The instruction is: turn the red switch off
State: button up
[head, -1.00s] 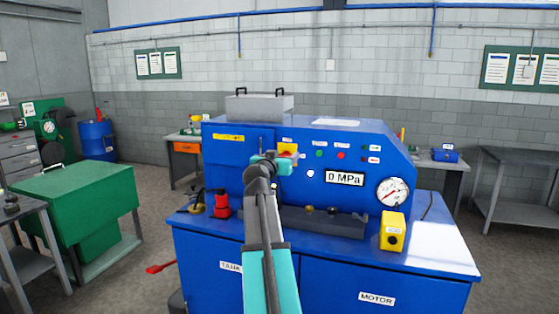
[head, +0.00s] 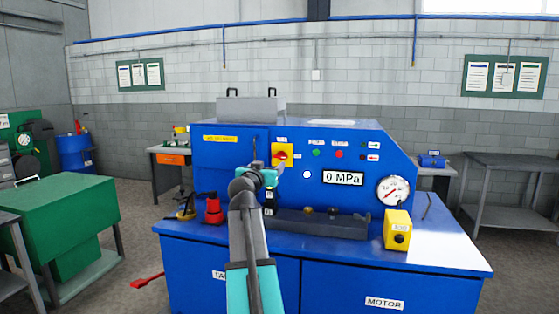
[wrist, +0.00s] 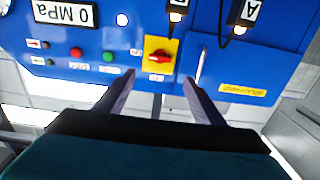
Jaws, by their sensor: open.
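The red switch (head: 282,155) is a red rotary knob on a yellow square plate on the upper front of the blue machine (head: 215,165). The wrist view, which is upside down, shows the red knob (wrist: 157,56) just beyond my fingers, with its handle lying roughly crosswise on the plate. My gripper (head: 277,172) is in front of the panel, just below the yellow plate. In the wrist view my gripper (wrist: 160,92) has its two fingers spread wide with nothing between them. The fingers appear apart from the knob.
Green (head: 316,153) and red (head: 339,154) buttons and a 0 MPa display (head: 343,178) sit right of the switch. A vertical handle (wrist: 200,66) is close to one finger. A yellow box (head: 397,230) and a red jack (head: 213,212) stand on the bench top.

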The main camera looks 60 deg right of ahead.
aim_at(280, 157)
jog(key=shift+d, duration=0.2)
jog(key=shift+p+x, duration=1.95)
jog(key=shift+x, duration=4.85)
jog(key=shift+f, duration=0.1)
jog(key=c, duration=1)
jog(key=shift+c, duration=0.2)
